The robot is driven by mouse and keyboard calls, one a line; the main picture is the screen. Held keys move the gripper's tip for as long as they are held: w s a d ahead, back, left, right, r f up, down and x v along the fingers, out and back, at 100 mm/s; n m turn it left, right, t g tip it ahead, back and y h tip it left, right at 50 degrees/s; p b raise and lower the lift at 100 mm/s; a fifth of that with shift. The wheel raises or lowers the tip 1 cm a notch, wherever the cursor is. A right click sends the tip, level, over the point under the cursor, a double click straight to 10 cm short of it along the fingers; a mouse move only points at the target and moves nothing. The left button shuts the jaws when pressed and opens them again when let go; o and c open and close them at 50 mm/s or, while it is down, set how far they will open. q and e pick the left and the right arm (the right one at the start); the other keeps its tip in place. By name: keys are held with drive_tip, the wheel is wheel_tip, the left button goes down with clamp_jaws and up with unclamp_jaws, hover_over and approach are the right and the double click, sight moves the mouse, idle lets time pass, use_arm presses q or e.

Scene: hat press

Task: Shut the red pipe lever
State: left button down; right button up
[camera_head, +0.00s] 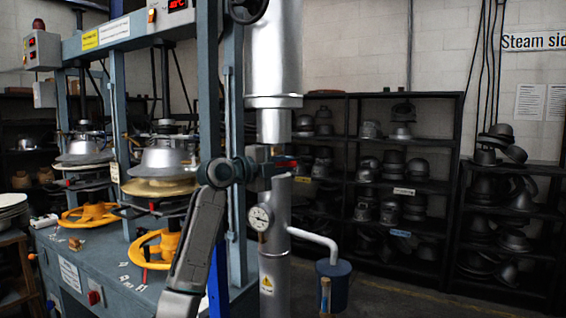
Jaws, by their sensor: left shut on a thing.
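My left gripper (277,164) reaches across the pipe from the left and is shut on the lever. Its dark jaws and wrist hide much of the lever and the valve behind it. My right gripper is not in view.
A round gauge (261,217) sits on the pipe below my gripper. A white side pipe (314,238) runs to a blue container (333,279). The hat press (160,165) with yellow handwheels stands left. Black hat shelves (400,185) stand behind.

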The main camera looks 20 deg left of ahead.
use_arm(q)
drive_tip(key=shift+f, duration=0.25)
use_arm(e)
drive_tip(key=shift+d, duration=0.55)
use_arm(q)
drive_tip(key=c, duration=1.4)
unclamp_jaws()
drive_tip(key=shift+o, duration=0.2)
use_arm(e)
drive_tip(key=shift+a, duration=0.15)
